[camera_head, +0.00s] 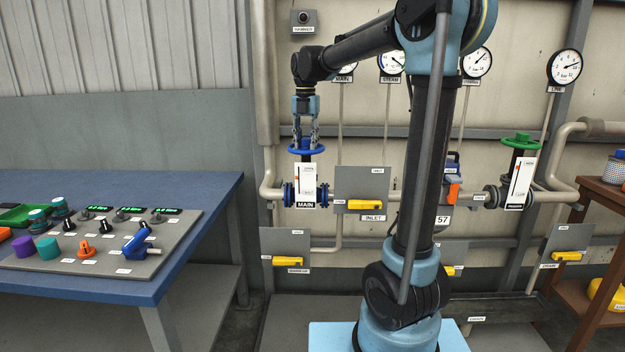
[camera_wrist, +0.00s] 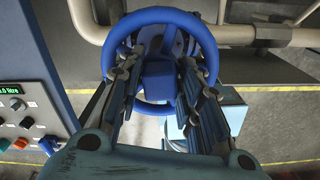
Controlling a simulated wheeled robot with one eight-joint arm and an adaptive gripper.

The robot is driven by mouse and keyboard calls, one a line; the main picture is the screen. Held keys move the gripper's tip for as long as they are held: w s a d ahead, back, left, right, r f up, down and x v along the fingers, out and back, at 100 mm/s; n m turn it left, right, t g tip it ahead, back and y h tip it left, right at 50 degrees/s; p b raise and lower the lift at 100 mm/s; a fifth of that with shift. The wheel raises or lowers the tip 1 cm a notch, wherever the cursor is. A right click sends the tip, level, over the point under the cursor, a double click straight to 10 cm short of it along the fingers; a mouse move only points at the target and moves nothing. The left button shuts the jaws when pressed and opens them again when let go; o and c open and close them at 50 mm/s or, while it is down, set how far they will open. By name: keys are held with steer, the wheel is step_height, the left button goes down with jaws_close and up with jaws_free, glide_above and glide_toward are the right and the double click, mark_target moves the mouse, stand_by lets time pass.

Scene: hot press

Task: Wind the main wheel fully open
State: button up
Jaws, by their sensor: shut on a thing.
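The main wheel (camera_head: 306,151) is a blue handwheel on top of the valve labelled MAIN, with a white scale plate (camera_head: 304,183) on its front. My gripper (camera_head: 306,138) comes down on the wheel from above and is shut on it. In the wrist view the wheel (camera_wrist: 162,14) shows as a blue ring, and the two fingers of my gripper (camera_wrist: 160,78) reach down to it on the left and right. The scale reading is too small to tell. The exact finger contact is partly hidden.
A green handwheel (camera_head: 521,142) tops another valve at the right. Yellow-handled panels, including INLET (camera_head: 361,190), sit beside the main valve. A blue table (camera_head: 200,187) with a control panel (camera_head: 96,245) stands at the left. Gauges (camera_head: 476,62) line the wall behind my arm.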

steer(key=shift+s, duration=0.15)
steer(key=o, duration=0.9)
steer(key=n, duration=0.3)
steer(key=shift+w, duration=0.2)
steer(key=m, duration=0.6)
steer(key=shift+m, duration=0.3)
steer(key=m, duration=1)
steer(key=shift+m, duration=0.3)
